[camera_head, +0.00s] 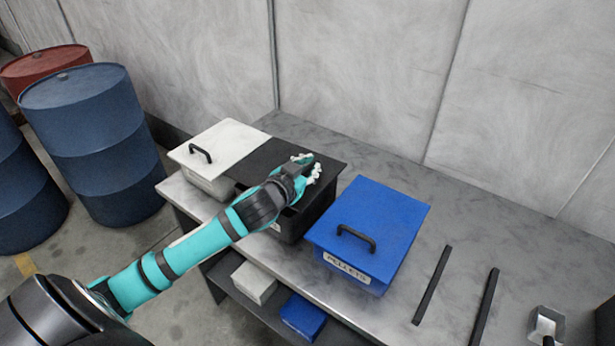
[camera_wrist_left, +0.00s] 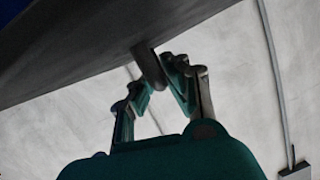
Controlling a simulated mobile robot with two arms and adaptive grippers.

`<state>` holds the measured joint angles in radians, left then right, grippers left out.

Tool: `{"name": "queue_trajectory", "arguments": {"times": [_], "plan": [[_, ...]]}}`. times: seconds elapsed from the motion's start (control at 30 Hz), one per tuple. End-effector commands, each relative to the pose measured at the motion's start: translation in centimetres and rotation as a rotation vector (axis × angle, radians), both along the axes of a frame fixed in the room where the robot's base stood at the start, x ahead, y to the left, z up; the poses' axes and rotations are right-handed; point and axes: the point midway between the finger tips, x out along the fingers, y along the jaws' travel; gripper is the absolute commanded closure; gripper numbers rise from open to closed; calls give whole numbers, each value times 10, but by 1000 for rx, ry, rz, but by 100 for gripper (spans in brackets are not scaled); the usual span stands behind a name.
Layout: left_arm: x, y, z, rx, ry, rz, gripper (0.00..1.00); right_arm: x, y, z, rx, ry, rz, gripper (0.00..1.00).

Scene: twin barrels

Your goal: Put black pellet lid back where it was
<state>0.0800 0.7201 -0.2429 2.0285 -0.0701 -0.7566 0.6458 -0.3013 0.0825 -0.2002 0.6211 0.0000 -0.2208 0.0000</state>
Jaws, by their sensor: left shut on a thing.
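The black pellet lid (camera_head: 272,155) is a flat dark plate over the black bin (camera_head: 290,226), between the white and blue bins. Its left edge lies close against the white lid. I cannot tell whether it rests on the bin or hangs just above it. My left gripper (camera_head: 309,168) reaches over the lid and hides part of it and of the bin. In the left wrist view, the gripper (camera_wrist_left: 158,80) is shut on the lid's dark handle (camera_wrist_left: 149,64), with the lid's flat face beside it. My right gripper is out of view.
A white lidded bin (camera_head: 216,146) stands left and a blue lidded bin (camera_head: 375,222) labelled PELLETS stands right. Two black bars and a scoop (camera_head: 545,325) lie on the metal table (camera_head: 455,225) at the right. Blue barrels (camera_head: 95,150) stand left; a wall is behind.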

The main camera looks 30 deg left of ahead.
Motion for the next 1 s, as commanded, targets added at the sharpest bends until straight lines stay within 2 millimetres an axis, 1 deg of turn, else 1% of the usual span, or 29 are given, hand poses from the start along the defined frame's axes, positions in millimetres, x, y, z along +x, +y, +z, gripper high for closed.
{"name": "queue_trajectory", "arguments": {"times": [0.03, 0.1, 0.2, 0.43, 0.47, 0.6, 0.63, 0.87, 0.93, 1.0], "plan": [[-1, 0, -10, 0, 5, 0, 100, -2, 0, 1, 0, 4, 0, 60], [0, 0, -20, -2, 4, 1, 100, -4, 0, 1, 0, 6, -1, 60], [0, 0, -29, 0, 2, 0, 100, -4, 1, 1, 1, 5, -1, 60], [0, 0, -31, 0, 0, -1, 100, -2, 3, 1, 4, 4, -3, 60], [0, 0, -32, -1, 3, 0, 86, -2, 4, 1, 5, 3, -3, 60], [0, 0, -32, -1, 2, 0, 68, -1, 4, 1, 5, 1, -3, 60], [0, 0, -31, -1, 2, 0, 66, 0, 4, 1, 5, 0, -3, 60], [-1, 0, -31, 0, 2, -1, 66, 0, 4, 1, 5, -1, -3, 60], [-3, -1, -31, 0, 2, -1, 66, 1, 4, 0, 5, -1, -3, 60], [-10, -1, -31, 0, 4, 0, 66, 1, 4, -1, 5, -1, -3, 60]]}}
